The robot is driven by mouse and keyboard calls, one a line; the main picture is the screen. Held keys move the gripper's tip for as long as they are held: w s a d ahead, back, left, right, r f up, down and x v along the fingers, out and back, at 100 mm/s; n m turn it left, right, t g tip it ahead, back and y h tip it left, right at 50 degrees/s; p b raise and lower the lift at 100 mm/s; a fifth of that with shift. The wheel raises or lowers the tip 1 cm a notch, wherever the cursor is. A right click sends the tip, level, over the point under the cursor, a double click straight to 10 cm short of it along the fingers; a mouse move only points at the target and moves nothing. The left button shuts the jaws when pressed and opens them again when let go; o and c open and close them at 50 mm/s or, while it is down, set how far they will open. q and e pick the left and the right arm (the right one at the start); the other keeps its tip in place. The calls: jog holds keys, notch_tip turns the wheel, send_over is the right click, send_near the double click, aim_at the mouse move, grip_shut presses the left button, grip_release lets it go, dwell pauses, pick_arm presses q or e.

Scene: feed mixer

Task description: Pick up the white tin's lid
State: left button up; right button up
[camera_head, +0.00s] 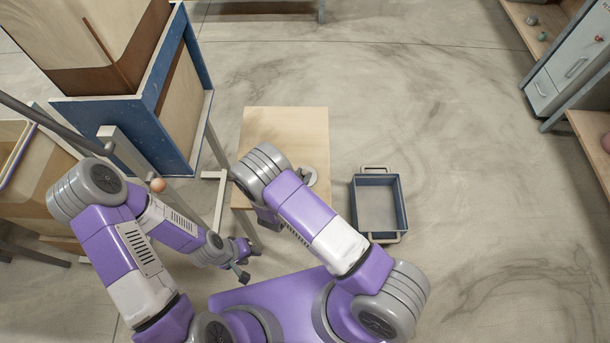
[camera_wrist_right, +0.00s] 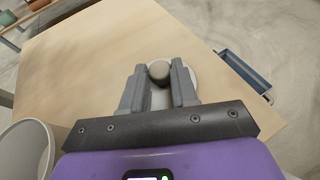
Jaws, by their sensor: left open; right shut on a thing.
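In the right wrist view, my right gripper (camera_wrist_right: 158,82) is shut on the round grey-brown knob (camera_wrist_right: 159,70) of the white lid. The pale round lid (camera_wrist_right: 193,74) shows partly behind and between the fingers, above the wooden table top. Whether it rests on the tin or is raised cannot be told. In the head view, a pale round piece (camera_head: 311,177) shows at the table's right side, mostly hidden by my right arm. My left gripper (camera_head: 242,271) is open and empty, low to the left of my base.
The wooden table (camera_head: 285,125) is mostly bare. A pale round container (camera_wrist_right: 22,150) shows at the lower left of the wrist view. A blue tray (camera_head: 403,205) stands right of the table. A blue-framed hopper (camera_head: 115,120) stands left. Floor beyond the tray is clear.

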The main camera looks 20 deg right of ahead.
grip_shut()
jog(key=shift+r, duration=0.1)
